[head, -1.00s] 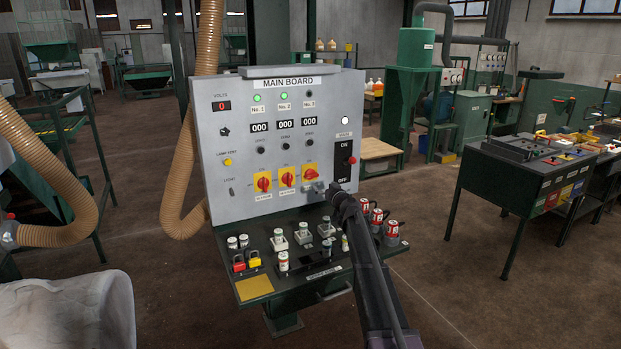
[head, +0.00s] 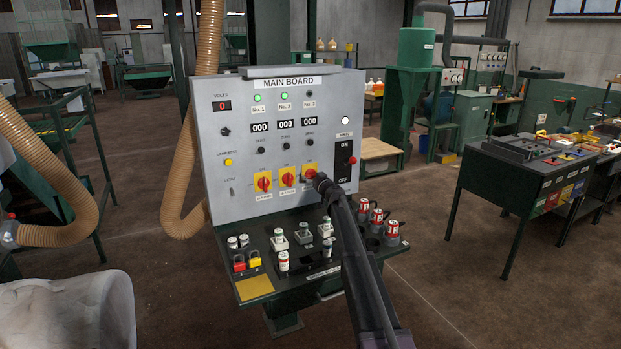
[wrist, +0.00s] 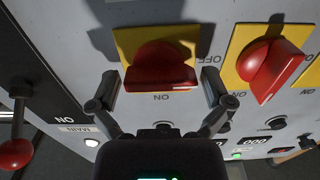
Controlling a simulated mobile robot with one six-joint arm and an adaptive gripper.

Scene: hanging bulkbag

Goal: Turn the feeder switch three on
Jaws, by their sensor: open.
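Feeder switch three is a red rotary knob on a yellow plate (head: 310,169), rightmost of three on the grey main board (head: 225,190). In the head view my gripper (head: 320,182) hides most of it. In the wrist view the red knob (wrist: 160,68) lies across the picture, with OFF at its right and ON below it. My gripper (wrist: 160,92) is open, one finger at each side of the knob. I cannot tell whether they touch it. The No. 3 lamp (head: 309,94) is dark; the No. 1 (head: 257,98) and No. 2 (head: 283,96) lamps are green.
Switch two (wrist: 268,68) is close beside my finger. The main lever (wrist: 16,150) with its red ball is on the other side. Below the board, a green shelf (head: 257,287) holds padlocks (head: 254,259), small bottles and red cans (head: 377,216).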

